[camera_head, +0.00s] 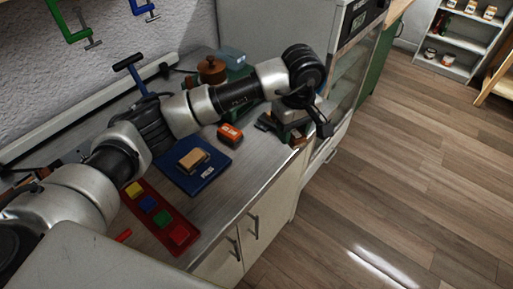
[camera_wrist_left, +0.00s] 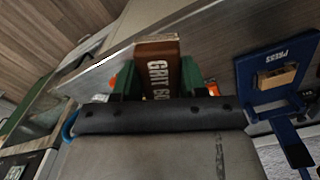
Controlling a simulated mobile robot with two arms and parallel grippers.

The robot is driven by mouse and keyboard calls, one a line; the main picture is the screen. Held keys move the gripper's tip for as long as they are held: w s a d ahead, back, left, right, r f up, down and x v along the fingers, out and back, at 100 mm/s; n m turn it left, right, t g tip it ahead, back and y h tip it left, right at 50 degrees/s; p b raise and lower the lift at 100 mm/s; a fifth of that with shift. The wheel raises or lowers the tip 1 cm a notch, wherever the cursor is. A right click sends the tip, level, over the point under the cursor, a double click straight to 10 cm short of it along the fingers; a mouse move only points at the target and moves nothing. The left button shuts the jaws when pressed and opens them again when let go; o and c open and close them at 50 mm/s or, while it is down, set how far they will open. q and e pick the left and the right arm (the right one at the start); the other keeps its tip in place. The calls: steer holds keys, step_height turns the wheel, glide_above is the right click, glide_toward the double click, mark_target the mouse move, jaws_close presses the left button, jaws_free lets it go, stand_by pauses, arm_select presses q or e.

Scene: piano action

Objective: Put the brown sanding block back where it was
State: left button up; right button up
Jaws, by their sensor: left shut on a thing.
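The brown sanding block (camera_wrist_left: 158,68), marked "GRIT 60", is between the green fingers of my left gripper (camera_wrist_left: 155,84) in the left wrist view. The gripper is shut on it. In the head view my left gripper (camera_head: 292,133) is over the right end of the counter, near its front edge. The block is mostly hidden there by the gripper and wrist. I cannot tell whether it touches the counter. My right gripper is not in view.
A blue press plate (camera_head: 207,177) holds a tan block (camera_head: 193,159), left of the gripper. An orange item (camera_head: 230,134) lies between them. A red tray (camera_head: 184,236) with several coloured blocks is nearer. A brown round pot (camera_head: 212,70) stands behind. Floor is open right.

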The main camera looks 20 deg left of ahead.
arm_select(q)
steer(key=p, duration=0.2)
glide_above(260, 156)
steer(key=f, duration=0.3)
steer(key=shift+d+f, duration=0.3)
steer(key=shift+f, duration=0.05)
steer(key=shift+a+f, duration=0.2)
steer(key=shift+f, duration=0.2)
step_height(260, 156, down, 3)
steer(key=shift+f+p, duration=0.15)
steer(key=shift+p, duration=0.3)
steer(key=shift+f, duration=0.2)
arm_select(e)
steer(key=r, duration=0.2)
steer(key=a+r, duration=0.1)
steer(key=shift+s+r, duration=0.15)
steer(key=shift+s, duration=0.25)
arm_select(q)
steer(key=shift+f+b, duration=0.25)
steer(key=shift+b, duration=0.1)
steer(key=o, duration=0.8)
steer(key=shift+r, duration=0.1)
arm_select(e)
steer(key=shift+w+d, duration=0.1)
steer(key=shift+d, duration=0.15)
